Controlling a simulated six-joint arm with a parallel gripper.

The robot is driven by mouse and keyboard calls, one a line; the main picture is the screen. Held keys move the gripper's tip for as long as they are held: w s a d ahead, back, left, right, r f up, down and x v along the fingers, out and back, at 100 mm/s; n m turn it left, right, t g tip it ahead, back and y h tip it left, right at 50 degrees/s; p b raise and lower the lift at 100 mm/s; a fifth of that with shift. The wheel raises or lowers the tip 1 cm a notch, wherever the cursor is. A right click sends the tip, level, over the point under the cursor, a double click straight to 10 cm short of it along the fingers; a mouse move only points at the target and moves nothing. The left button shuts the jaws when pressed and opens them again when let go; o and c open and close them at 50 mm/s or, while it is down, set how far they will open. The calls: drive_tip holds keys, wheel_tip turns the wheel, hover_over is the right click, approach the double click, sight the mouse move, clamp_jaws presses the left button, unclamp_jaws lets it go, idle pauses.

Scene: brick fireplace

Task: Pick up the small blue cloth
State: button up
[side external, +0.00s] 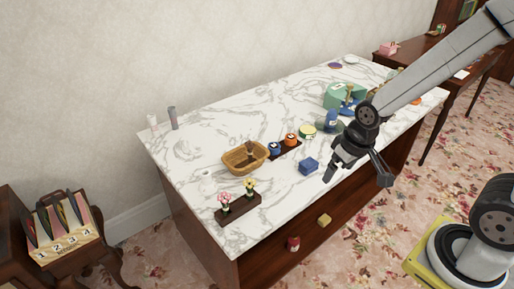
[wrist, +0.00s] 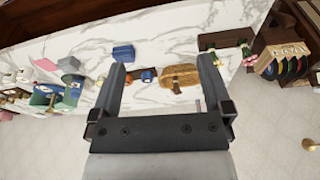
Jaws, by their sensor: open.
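The small blue cloth (side external: 309,166) looks like a folded block and lies on the marble tabletop near its front edge. In the wrist view the blue cloth (wrist: 123,53) shows just beyond the tip of the left finger. My gripper (side external: 334,169) is open and empty, just right of the cloth in the side view and apparently apart from it. In the wrist view my gripper (wrist: 162,66) has its two fingers wide apart, with the cloth outside the space between them. I cannot tell its exact height over the table.
The marble table (side external: 205,150) holds a wicker basket (side external: 244,157), a dark tray with blue and orange pots (side external: 283,148), and a flower stand (side external: 238,206). A green box (side external: 345,93) and other items crowd the right part. Bare marble surrounds the cloth's left and front.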

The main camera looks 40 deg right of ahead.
drive_tip(key=w+d+f+m+g, duration=0.1)
drive_tip(key=w+d+f+m, duration=0.1)
drive_tip(key=w+d+m, duration=0.3)
drive_tip(key=w+d+f+m, duration=0.1)
drive_tip(key=w+f+m, duration=0.1)
drive_tip(key=w+m, duration=0.35)
drive_tip(key=m+g, duration=0.2)
drive_tip(key=m, duration=0.5)
hover_over(309, 162)
drive_tip(key=f, duration=0.8)
drive_tip(key=shift+s+a+f, duration=0.1)
drive_tip(key=shift+s+f, duration=0.1)
drive_tip(key=shift+f, duration=0.05)
drive_tip(key=shift+f+m, duration=0.2)
drive_tip(key=shift+m, duration=0.05)
drive_tip(key=shift+f, duration=1.3)
drive_tip(key=shift+w+f, duration=0.15)
drive_tip(key=shift+f, duration=2.4)
drive_tip(key=c, duration=1.2)
drive_tip(key=shift+r, duration=0.1)
